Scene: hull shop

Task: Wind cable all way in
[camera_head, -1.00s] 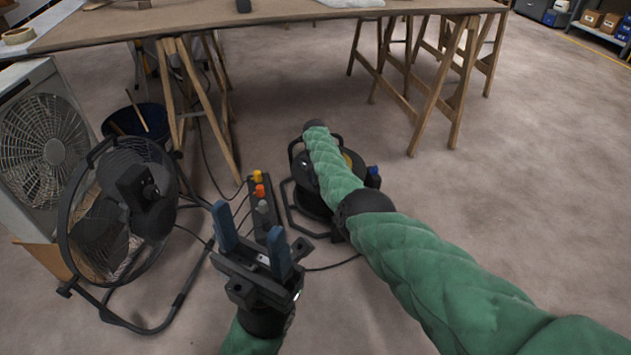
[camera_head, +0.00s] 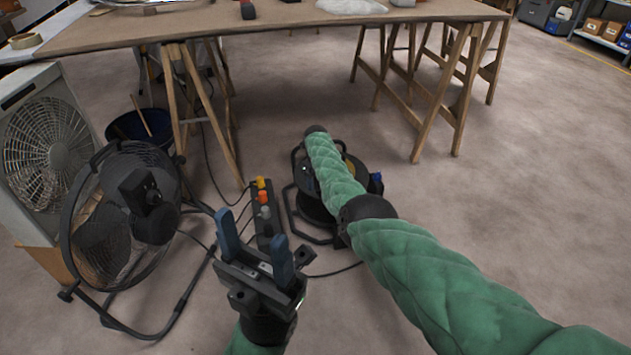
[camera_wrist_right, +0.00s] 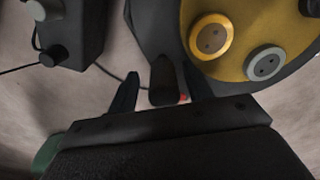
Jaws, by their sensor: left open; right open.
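The cable reel (camera_head: 296,199), black with a yellow face, stands on the floor in a tubular frame, partly hidden by my right arm. A dark cable (camera_head: 335,270) lies on the floor beside it. A black power strip (camera_head: 263,225) with yellow, orange and grey plugs stands left of it. My left gripper (camera_head: 255,245) is open and empty, in front of the strip. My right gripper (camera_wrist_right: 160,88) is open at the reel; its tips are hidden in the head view. In the right wrist view a dark cylindrical knob (camera_wrist_right: 162,80) lies between its fingers, and the yellow reel face (camera_wrist_right: 235,20) has round sockets.
A black floor fan (camera_head: 120,210) and a white box fan (camera_head: 45,140) stand at the left, near a dark bucket (camera_head: 140,127). A wooden trestle table (camera_head: 290,30) spans the back. The floor to the right is clear.

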